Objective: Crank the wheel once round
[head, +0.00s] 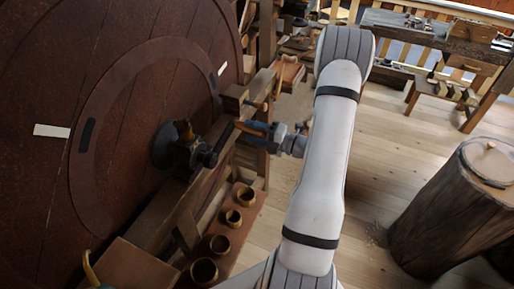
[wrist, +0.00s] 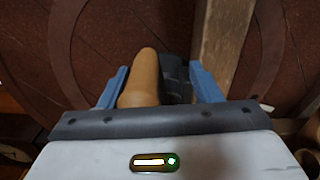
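The wheel (head: 110,55) is a large dark reddish-brown wooden disc filling the left of the head view. It bears a white mark (head: 51,131) and a black mark (head: 87,135). A dark hub (head: 172,147) stands out from its middle, with a dark crank arm (head: 224,138). My gripper (head: 256,131) reaches in from the right at the crank's outer end. In the wrist view a tan wooden handle (wrist: 141,75) stands between my blue fingers (wrist: 160,88), close to the left one. A gap shows toward the right finger, with a dark part behind. The fingers are open.
A wooden beam (head: 170,205) runs in front of the wheel. Several small pots (head: 221,244) stand below it. A tree stump (head: 450,215) is at the right, and workbenches (head: 430,35) stand at the back. Bare floor (head: 390,140) lies between.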

